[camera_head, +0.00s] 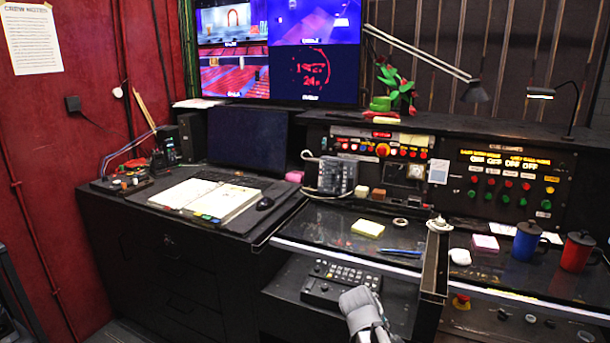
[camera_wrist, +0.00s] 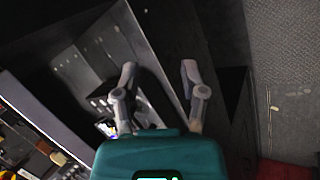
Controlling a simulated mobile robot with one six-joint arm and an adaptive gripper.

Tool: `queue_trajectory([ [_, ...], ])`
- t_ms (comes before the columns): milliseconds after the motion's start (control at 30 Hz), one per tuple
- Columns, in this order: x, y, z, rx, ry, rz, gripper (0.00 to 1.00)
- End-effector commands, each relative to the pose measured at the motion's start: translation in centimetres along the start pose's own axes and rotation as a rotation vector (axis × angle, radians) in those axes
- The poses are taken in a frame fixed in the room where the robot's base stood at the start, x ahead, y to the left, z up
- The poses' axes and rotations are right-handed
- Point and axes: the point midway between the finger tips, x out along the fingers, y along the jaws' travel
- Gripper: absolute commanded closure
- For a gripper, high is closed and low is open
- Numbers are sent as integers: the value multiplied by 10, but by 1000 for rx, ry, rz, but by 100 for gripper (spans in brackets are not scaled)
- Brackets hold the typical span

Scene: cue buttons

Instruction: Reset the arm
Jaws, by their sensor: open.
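My gripper (camera_wrist: 158,75) shows in the wrist view with its two grey fingers spread apart and nothing between them. Beyond the fingers are dark desk panels and an open recess (camera_wrist: 85,70). In the head view, a grey part of my arm (camera_head: 364,310) shows at the bottom centre, in front of the black keypad unit (camera_head: 338,284) on the lower shelf. The fingertips cannot be made out in the head view. The cue button panel (camera_head: 508,190) is at the right of the desk, with rows of green and red buttons, apart from my arm.
The desk holds an open book (camera_head: 208,199), a mouse (camera_head: 265,203), a phone (camera_head: 336,175), a yellow note pad (camera_head: 368,228), a blue mug (camera_head: 527,241) and a red mug (camera_head: 576,251). Grey floor (camera_wrist: 290,75) shows at the right of the wrist view.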

Motion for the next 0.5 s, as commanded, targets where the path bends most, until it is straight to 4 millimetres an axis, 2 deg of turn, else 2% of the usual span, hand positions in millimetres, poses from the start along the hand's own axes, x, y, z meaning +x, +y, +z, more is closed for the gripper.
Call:
queue_trajectory([
  [33, 0, -11, 12, 81, -9, -64, 46],
  [133, 0, -31, 26, 231, -33, -185, 46],
  [500, -13, -75, 53, 546, -122, -458, 46],
])
